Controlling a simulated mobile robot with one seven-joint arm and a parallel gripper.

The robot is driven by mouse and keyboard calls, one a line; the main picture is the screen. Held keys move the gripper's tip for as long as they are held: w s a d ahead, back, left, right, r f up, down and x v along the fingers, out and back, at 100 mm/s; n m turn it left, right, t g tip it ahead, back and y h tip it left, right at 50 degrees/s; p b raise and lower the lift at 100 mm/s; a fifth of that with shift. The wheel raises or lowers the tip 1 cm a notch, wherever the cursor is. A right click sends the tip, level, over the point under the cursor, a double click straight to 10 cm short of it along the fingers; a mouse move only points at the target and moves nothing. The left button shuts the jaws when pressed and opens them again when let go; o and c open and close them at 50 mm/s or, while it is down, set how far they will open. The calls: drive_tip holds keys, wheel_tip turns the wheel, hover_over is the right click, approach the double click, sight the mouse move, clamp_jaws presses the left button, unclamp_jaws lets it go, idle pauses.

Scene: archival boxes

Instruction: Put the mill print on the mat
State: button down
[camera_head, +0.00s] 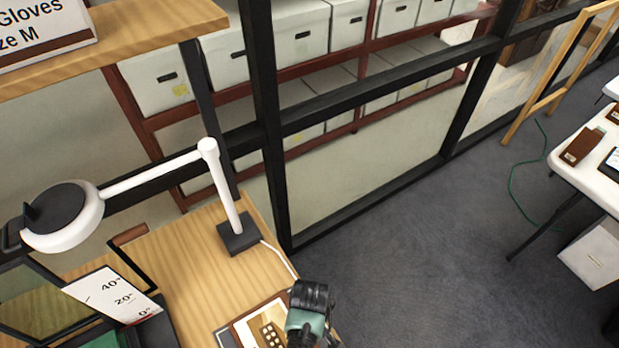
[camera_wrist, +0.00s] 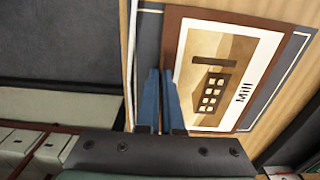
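The mill print (camera_wrist: 222,85) shows its face in the wrist view: a tan picture of a building, the word "Mill" and a white margin on a brown board. It also shows at the bottom of the head view (camera_head: 265,326). It lies over the blue-grey mat (camera_wrist: 292,50), which has a pale border line and shows past the print's edges. I cannot tell whether the print touches the mat. My gripper (camera_wrist: 160,72) is at the print's left edge in the wrist view. Its blue fingers are close together, with a narrow brown part between them.
A white lamp (camera_head: 225,190) stands on the wooden desk (camera_head: 195,275) beside the mat. A card with numbers (camera_head: 112,297) and dark trays are at the left. A black-framed glass partition (camera_head: 270,130) rises behind. A white table (camera_head: 598,170) is far right.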

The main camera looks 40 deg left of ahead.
drive_tip(key=shift+f, duration=0.2)
drive_tip(key=c, duration=1.1)
unclamp_jaws()
wheel_tip(320, 180, up, 12)
drive_tip(key=shift+r, duration=0.25)
